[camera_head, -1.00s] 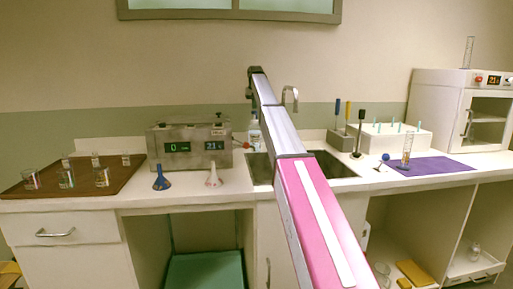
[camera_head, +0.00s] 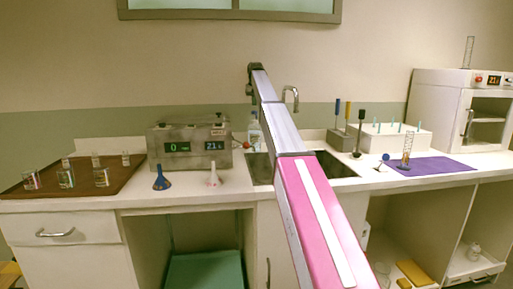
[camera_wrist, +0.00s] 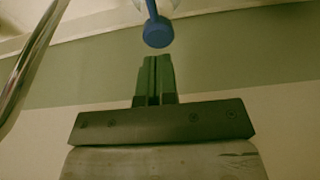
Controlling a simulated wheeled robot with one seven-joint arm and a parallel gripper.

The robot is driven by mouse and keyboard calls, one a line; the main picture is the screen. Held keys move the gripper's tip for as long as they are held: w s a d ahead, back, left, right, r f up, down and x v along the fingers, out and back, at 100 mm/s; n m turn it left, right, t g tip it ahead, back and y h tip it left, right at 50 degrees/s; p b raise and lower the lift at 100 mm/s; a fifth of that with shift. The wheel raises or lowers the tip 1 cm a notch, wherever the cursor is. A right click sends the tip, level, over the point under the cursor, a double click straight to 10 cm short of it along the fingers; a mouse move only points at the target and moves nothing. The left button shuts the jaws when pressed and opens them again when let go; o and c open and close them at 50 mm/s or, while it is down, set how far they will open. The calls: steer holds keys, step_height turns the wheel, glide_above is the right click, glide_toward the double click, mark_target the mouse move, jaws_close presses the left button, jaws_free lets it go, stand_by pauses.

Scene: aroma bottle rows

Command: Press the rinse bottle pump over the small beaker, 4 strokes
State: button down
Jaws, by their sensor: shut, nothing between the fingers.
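The rinse bottle (camera_head: 254,136), pale and clear, stands at the back of the counter by the sink, partly hidden by my arm in the head view. Its blue pump head (camera_wrist: 158,32) shows in the wrist view, just beyond my fingertips with a small gap in the picture. My gripper (camera_wrist: 154,60) is shut and empty, its fingers pointing toward the pump head. In the head view my arm hides most of it. Several glass beakers stand on a brown tray at left, a small one (camera_head: 126,159) among them. I cannot tell which is the task's small beaker, or whether one stands by the bottle.
The sink (camera_head: 335,168) with a curved tap (camera_head: 291,97) lies right of the bottle. A metal bath with displays (camera_head: 188,146) stands left of it. A purple mat (camera_head: 440,166) lies at right.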

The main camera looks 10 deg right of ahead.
step_height(320, 180, up, 5)
steer(key=shift+r, duration=0.15)
stand_by(0.3)
steer(key=shift+s, duration=0.1)
